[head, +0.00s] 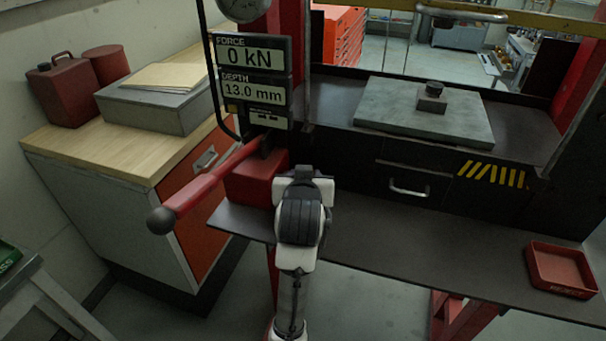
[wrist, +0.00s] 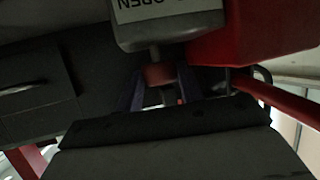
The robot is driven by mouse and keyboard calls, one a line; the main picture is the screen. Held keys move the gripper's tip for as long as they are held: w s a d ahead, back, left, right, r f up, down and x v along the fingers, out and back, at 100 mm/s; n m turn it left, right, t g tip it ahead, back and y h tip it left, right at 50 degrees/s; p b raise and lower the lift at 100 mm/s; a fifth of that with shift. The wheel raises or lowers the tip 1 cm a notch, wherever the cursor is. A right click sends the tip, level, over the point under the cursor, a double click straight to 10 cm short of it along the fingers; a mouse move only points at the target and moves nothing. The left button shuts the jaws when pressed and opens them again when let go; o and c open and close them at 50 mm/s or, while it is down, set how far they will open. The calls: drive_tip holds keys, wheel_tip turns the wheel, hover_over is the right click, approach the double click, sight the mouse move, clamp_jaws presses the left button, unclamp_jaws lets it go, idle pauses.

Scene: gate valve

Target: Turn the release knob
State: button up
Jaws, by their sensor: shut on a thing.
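The release knob (wrist: 158,73) is a small red piece on a short grey stem, below a grey housing (wrist: 170,32) whose white label reads "OPEN" upside down. My gripper (wrist: 160,86) has one dark bluish finger on each side of the knob, and it is shut on it. The lower part of the knob is dim. In the head view my own wrist hides the knob and my fingertips, in front of the red pump block (head: 252,180).
A red lever (head: 208,187) with a black ball end sticks out left of my arm. The display (head: 252,75) reads 0 kN and 13.0 mm. A grey plate (head: 400,112) lies on the press bed. A red tray (head: 561,268) sits on the right of the dark shelf (head: 420,255).

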drive_tip(key=shift+d+n+y, duration=0.25)
drive_tip(key=shift+n+y, duration=0.85)
drive_tip(key=shift+y, duration=0.1)
drive_tip(key=o, duration=1)
